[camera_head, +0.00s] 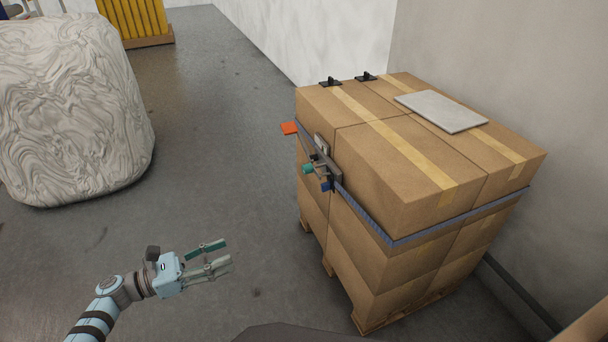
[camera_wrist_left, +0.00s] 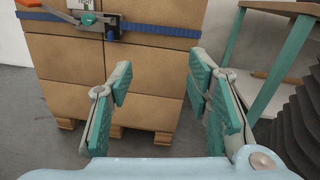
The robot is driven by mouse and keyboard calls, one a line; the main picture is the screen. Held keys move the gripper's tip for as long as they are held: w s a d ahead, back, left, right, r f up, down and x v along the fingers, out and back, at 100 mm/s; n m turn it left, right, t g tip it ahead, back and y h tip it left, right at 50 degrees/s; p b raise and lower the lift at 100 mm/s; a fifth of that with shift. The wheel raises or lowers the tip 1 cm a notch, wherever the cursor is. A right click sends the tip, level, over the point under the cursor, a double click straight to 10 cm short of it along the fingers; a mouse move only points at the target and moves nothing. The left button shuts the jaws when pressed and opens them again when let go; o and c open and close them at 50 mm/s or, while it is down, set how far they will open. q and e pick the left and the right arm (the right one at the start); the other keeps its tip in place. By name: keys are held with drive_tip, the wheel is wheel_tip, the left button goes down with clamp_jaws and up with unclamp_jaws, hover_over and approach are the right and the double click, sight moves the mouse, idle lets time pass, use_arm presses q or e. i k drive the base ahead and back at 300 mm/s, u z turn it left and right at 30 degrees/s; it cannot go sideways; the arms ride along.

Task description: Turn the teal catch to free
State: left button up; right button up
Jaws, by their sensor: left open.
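The teal catch (camera_head: 308,169) is a small knob on a metal ratchet buckle (camera_head: 322,160) on the near left side of a strapped carton stack. It also shows in the left wrist view (camera_wrist_left: 88,18), near the top left, with a blue piece (camera_wrist_left: 112,34) beside it. A blue strap (camera_head: 365,212) runs from the buckle around the cartons. My left gripper (camera_head: 220,255) is open and empty, over the floor to the left of the stack and apart from the catch. Its teal-padded fingers (camera_wrist_left: 160,78) stand wide in the left wrist view. My right gripper is not in view.
The cartons (camera_head: 400,190) stand on a pallet (camera_head: 372,322) against a wall. An orange tab (camera_head: 289,128) sticks out left of the buckle. A grey panel (camera_head: 442,111) lies on top. A large wrapped bulk (camera_head: 70,110) stands at the left. The floor between is clear.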

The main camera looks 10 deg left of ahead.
sight(307, 168)
drive_tip(key=i, duration=0.9)
